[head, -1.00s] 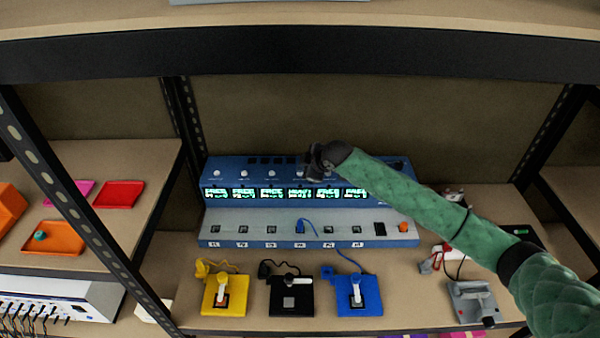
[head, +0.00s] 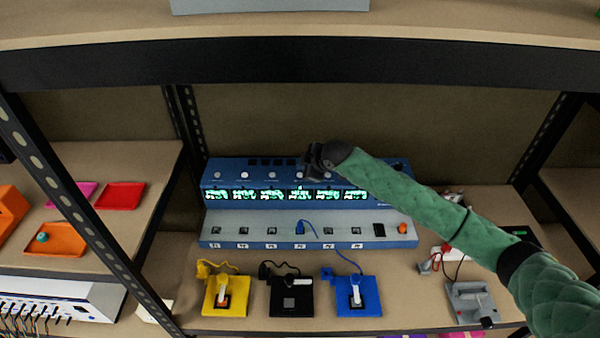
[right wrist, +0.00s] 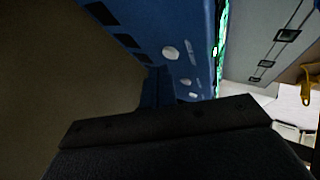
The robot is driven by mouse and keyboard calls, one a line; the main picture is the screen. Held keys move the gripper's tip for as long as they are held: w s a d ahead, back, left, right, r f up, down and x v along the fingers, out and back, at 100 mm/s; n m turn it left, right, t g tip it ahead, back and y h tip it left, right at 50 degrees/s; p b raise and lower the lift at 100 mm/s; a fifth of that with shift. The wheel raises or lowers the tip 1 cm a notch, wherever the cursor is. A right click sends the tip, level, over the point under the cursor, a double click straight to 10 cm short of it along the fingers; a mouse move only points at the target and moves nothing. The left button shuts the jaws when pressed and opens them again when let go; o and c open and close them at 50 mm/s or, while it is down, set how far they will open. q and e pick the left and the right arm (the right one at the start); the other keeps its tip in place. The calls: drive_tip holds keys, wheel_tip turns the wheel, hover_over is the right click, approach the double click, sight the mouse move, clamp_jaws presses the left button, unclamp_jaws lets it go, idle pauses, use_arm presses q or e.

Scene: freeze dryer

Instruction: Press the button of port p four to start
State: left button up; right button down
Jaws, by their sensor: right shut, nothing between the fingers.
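The blue freeze dryer (head: 232,167) stands on the shelf, with a row of white round buttons on its sloped top above lit green displays (head: 299,196). The fourth button from the left (head: 299,174) shows just left of and below my right gripper (head: 316,160). Port P4 (head: 300,229), fourth in the lower row, has a blue plug in it. My right gripper is shut and empty, at the top panel; contact with the button cannot be told. In the right wrist view, white buttons (right wrist: 170,53) show on the blue panel beyond the dark gripper. The left gripper is out of view.
In front stand a yellow (head: 212,300), a black (head: 291,303) and a blue (head: 370,300) stand; the blue one's cord runs to P4. An orange knob (head: 402,229) is at the dryer's right end. A shelf beam (head: 300,65) crosses above; a grey device (head: 470,300) sits right.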

wheel_tip(320, 180, up, 6)
drive_tip(key=p, duration=0.4)
idle(0.6)
idle(0.5)
